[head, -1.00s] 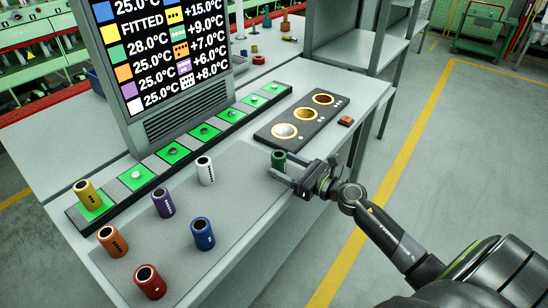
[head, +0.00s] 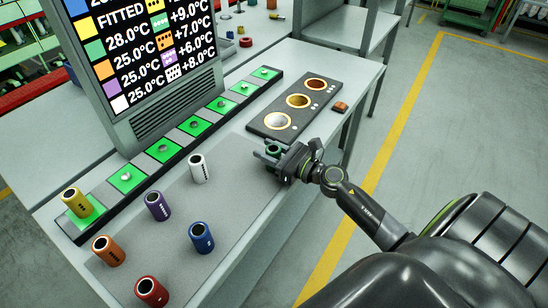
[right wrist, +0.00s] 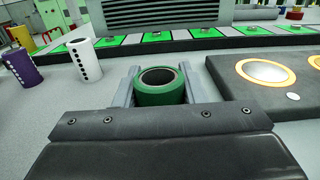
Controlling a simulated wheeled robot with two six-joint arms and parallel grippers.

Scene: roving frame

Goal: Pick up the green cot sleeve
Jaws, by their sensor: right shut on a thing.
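The green cot sleeve (right wrist: 161,88) is a short hollow cylinder standing upright between the two fingers of my right gripper (right wrist: 159,90) in the right wrist view. In the head view the sleeve (head: 272,150) is partly hidden by my right gripper (head: 271,155), which is shut on it at the right end of the grey mat (head: 225,170). I cannot tell whether its lower end touches the mat. My left gripper does not show.
White (head: 198,168), purple (head: 158,206), blue (head: 201,237), orange (head: 109,250) and red (head: 151,291) sleeves stand on the mat. A yellow sleeve (head: 77,202) stands on the strip of green pads (head: 127,178). A dark block with three ringed wells (head: 290,124) lies beyond my gripper.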

